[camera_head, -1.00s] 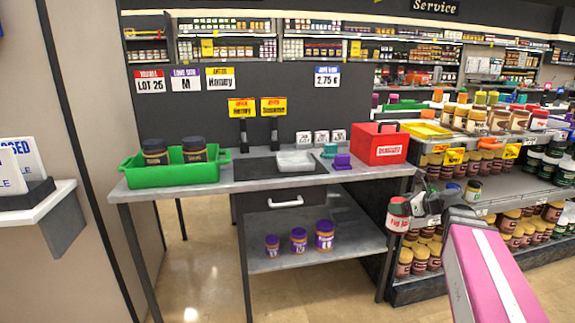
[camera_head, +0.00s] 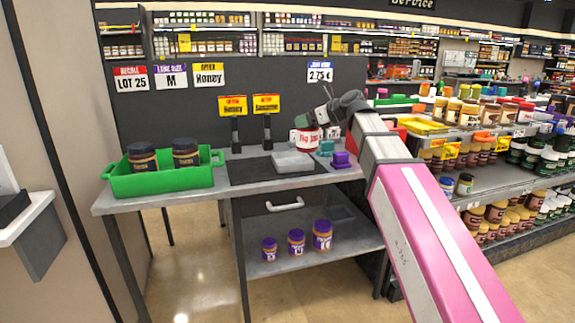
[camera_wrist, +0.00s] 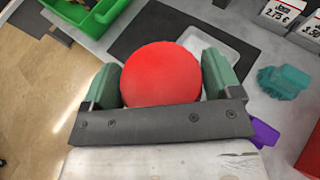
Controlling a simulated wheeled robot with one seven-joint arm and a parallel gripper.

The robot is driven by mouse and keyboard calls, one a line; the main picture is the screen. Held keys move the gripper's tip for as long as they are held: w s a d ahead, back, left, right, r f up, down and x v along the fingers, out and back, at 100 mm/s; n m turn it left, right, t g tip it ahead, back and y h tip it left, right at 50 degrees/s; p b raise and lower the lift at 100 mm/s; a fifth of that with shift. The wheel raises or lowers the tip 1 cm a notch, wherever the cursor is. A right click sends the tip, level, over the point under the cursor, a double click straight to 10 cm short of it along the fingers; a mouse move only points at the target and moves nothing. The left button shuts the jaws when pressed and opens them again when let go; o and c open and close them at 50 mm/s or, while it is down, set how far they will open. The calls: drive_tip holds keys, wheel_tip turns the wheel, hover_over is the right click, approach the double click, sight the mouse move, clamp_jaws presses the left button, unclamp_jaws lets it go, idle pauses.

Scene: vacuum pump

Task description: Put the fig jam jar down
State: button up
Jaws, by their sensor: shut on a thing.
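The fig jam jar (camera_head: 307,139), with a white label and red text, is held above the right part of the grey worktop (camera_head: 200,199). Its round red lid (camera_wrist: 162,74) fills the middle of the wrist view. My gripper (camera_head: 318,117) is shut on the jar, with one green-padded finger on each side in the wrist view (camera_wrist: 161,80). In the head view the jar hangs above and behind the pale grey tray (camera_head: 293,162). The jar's base does not touch anything that I can see.
A green crate (camera_head: 170,179) with two dark jars stands at the left. A dark mat (camera_head: 250,172) lies under the tray. Two sign stands (camera_head: 235,128) are behind it.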

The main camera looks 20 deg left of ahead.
drive_tip(key=shift+a+r, duration=0.3)
drive_tip(key=shift+a, duration=0.15)
drive_tip(key=w+a+f, duration=0.6)
drive_tip(key=w+f, duration=0.3)
drive_tip(key=f, duration=0.2)
drive_tip(key=shift+w+a, duration=0.2)
drive_tip(key=shift+a, duration=0.2)
drive_tip(key=o, duration=1.4)
drive_tip(key=v, duration=1.2)
